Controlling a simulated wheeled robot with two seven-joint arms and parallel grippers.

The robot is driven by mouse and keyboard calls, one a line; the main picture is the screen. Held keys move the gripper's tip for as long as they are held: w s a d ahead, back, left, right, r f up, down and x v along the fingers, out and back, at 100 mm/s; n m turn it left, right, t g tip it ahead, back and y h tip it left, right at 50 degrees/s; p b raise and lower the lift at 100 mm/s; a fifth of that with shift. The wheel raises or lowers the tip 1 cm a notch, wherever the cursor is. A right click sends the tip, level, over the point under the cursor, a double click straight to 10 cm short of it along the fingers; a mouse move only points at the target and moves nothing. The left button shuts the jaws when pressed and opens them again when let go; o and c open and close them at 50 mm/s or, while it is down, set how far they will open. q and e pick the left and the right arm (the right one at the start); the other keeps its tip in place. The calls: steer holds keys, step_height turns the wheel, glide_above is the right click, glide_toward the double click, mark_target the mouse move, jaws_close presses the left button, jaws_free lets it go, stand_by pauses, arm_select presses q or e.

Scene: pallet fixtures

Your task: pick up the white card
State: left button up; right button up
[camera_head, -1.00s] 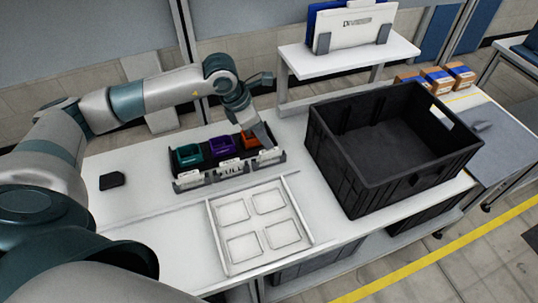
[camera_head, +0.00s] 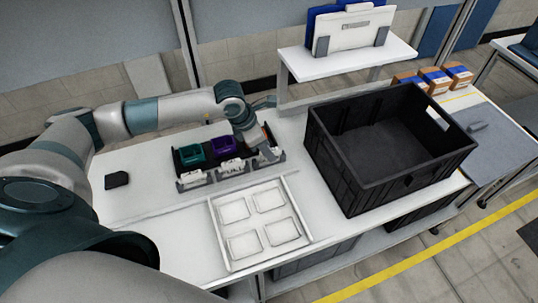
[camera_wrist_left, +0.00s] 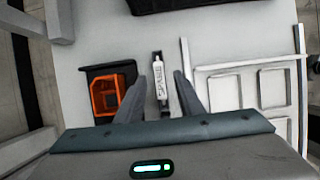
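In the left wrist view a white card (camera_wrist_left: 158,88) with dark lettering stands in a narrow dark holder, beside the orange bin (camera_wrist_left: 108,95). In the head view the card (camera_head: 268,155) is at the right end of a row of three white cards in front of the bins, partly hidden by my gripper. My left gripper (camera_wrist_left: 161,84) is open, with one finger on each side of the card and visible gaps between. In the head view my left gripper (camera_head: 260,147) reaches down at that card. My right gripper is not in view.
The other white cards stand before the teal bin (camera_head: 192,153) and the purple bin (camera_head: 223,146). A large black crate (camera_head: 345,178) stands close on the right. A raised shelf (camera_head: 300,62) is behind.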

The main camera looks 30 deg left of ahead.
arm_select(q)
steer(key=shift+c, duration=0.3)
jaws_close()
steer(key=shift+r, duration=0.2)
steer(key=shift+w+r+b, duration=0.1)
steer(key=shift+r+b, duration=0.45)
steer(key=shift+b, duration=0.1)
step_height(320, 180, up, 2)
steer(key=shift+r+b, duration=0.25)
steer(key=shift+b, duration=0.6)
steer(key=s+d+r+b, duration=0.4)
steer(key=d+r, duration=0.3)
steer(key=d, duration=0.3)
steer(key=shift+s+d, duration=0.25)
steer(key=shift+s, duration=0.5)
